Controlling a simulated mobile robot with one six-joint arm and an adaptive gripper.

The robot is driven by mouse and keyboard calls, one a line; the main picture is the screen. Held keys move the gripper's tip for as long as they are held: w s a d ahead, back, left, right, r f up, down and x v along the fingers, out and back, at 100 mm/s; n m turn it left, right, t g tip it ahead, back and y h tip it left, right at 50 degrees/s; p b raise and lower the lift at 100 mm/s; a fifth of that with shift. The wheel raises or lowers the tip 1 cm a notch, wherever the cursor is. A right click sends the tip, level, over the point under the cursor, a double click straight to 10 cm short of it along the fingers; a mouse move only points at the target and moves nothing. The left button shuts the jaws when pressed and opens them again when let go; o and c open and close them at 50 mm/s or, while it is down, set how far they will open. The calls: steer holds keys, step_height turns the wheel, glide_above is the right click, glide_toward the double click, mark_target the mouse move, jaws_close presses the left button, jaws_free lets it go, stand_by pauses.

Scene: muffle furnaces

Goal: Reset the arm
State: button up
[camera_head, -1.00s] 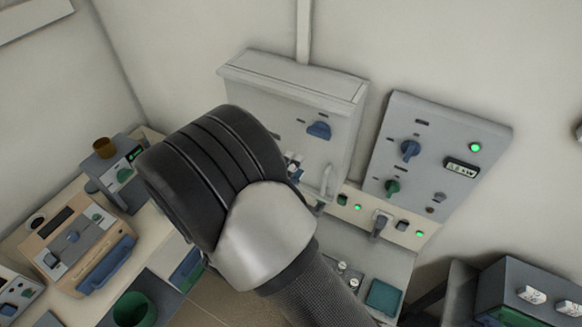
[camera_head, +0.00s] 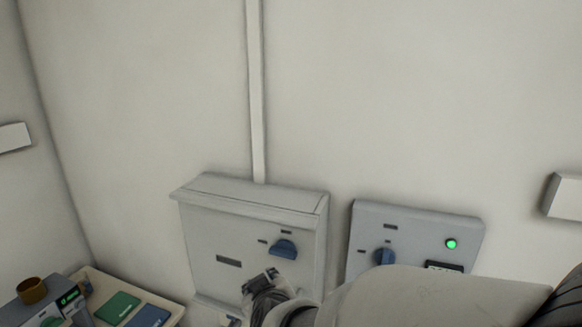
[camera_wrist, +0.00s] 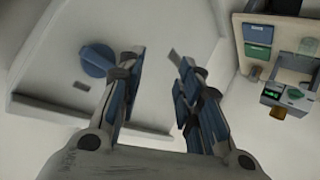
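My gripper (camera_wrist: 160,75) shows in the wrist view with its two blue-padded fingers spread apart and nothing between them. Beyond the fingers is the grey wall box with a blue rotary knob (camera_wrist: 97,60), to the left of the fingers and apart from them. In the head view my arm reaches in from the lower right. The gripper end (camera_head: 262,284) is small there, in front of the lower right of the grey wall box (camera_head: 225,235), below its blue knob.
A grey control panel (camera_head: 420,222) with a blue knob and a lit green lamp (camera_head: 451,244) is on the wall at right, partly hidden by my arm. A brown cup (camera_head: 32,290) stands on a device at lower left, near a green booklet (camera_head: 118,308).

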steer(key=s+d+f+m+g+h+b, duration=0.1)
steer(key=s+d+f+m+g+b, duration=0.2)
steer(key=s+d, duration=0.7)
steer(key=s+d+f+m+g+h+b, duration=0.1)
steer(key=s+d+f+m+g+b, duration=0.2)
steer(key=s+d+f+b, duration=0.3)
steer(key=s+d+m+b, duration=0.1)
steer(key=s+d, duration=0.3)
steer(key=s, duration=0.6)
steer(key=shift+g+h, duration=0.3)
steer(key=shift+g, duration=0.1)
steer(key=shift+c, duration=0.4)
